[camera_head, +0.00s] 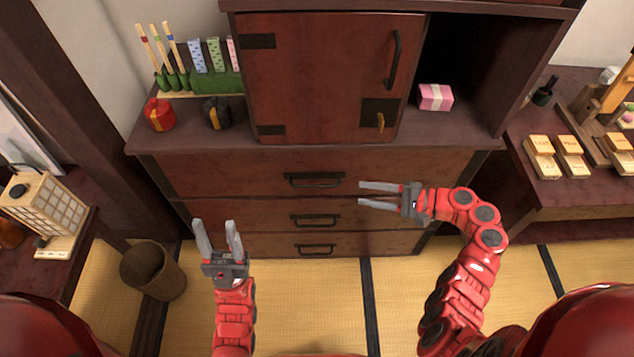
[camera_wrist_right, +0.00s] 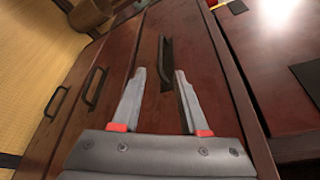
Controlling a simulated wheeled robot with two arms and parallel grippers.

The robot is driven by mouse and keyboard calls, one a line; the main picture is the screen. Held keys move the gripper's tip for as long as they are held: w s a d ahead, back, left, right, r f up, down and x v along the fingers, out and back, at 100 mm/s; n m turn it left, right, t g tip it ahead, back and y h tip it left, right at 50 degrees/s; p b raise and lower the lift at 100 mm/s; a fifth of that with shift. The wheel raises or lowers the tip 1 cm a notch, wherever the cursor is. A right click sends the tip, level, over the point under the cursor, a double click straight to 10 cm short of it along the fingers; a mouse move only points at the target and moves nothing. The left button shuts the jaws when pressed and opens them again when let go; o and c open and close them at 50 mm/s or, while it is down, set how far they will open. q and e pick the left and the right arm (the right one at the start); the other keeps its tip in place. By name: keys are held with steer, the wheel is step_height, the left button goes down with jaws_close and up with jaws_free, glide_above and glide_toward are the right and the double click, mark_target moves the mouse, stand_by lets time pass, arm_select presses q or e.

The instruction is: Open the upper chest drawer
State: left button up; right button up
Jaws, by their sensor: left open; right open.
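The dark red-brown chest has an upper drawer (camera_head: 236,169) that is shut, with a black bar handle (camera_head: 314,180) at its middle. Two more shut drawers lie below it. My right gripper (camera_head: 360,194) is open and empty, just in front of the upper drawer, to the right of its handle. In the right wrist view the upper drawer's handle (camera_wrist_right: 165,62) shows beyond and between the open fingertips (camera_wrist_right: 160,76), apart from them. My left gripper (camera_head: 215,224) is open and empty, in front of the chest's lower left part, pointing toward it.
A cabinet with a closed door (camera_head: 320,75) stands on the chest top. A red pouch (camera_head: 160,115), a dark pouch (camera_head: 217,112) and a pink box (camera_head: 435,97) also sit there. A waste bin (camera_head: 153,271) stands at left. A side table (camera_head: 550,185) is at right. The tatami (camera_head: 310,300) in front is clear.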

mark_target(317, 185)
steer(key=x, duration=1.4)
steer(key=shift+w+a+f, duration=0.15)
steer(key=shift+w, duration=0.05)
jaws_close()
stand_by(0.7)
